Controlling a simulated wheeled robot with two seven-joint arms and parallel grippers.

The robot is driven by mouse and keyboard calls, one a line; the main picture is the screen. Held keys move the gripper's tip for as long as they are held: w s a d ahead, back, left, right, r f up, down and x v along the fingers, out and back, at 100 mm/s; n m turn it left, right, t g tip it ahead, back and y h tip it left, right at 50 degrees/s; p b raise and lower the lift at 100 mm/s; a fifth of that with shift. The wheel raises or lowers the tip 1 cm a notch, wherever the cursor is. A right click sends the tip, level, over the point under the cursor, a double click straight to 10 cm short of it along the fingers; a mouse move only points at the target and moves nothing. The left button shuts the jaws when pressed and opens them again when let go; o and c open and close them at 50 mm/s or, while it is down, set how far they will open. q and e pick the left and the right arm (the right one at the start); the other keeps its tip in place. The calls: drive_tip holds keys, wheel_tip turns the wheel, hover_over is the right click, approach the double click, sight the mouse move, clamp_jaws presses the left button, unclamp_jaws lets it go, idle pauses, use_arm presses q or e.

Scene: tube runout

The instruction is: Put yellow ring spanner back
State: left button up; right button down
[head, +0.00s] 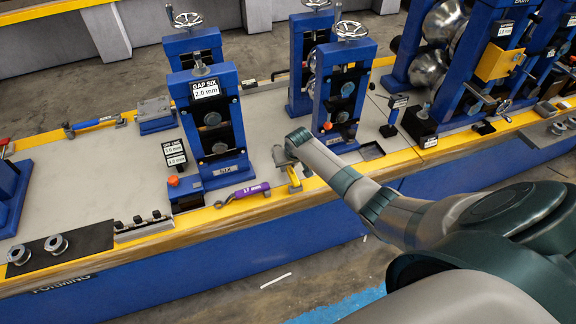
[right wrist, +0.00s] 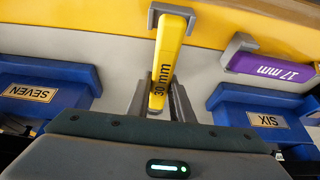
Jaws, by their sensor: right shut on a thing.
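The yellow ring spanner (right wrist: 164,62), marked 30 mm, is between the fingers of my right gripper (right wrist: 158,100) in the right wrist view. The gripper is shut on it. The spanner's far end lies at a grey bracket (right wrist: 153,18) by the yellow table edge; I cannot tell whether it is seated there. In the head view my right gripper (head: 287,157) is low over the table's front edge, between two blue roll stands. My left gripper is not in view.
A purple 17 mm spanner (head: 248,190) lies along the front edge, left of my gripper; it also shows in the right wrist view (right wrist: 270,65). Blue stands SIX (head: 215,130) and SEVEN (head: 340,95) flank the gripper.

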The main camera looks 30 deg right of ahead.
drive_tip(key=shift+f+b, duration=0.4)
drive_tip(key=shift+f, duration=0.3)
drive_tip(key=c, duration=1)
unclamp_jaws()
drive_tip(key=shift+r, duration=0.15)
drive_tip(key=shift+p+v, duration=2.9)
drive_tip(key=shift+p, duration=1.2)
drive_tip(key=b+v, duration=0.3)
drive_tip(key=v, duration=1.4)
drive_tip(key=shift+s, duration=0.15)
drive_tip(key=shift+a+r, duration=0.1)
drive_tip(key=shift+a, duration=0.05)
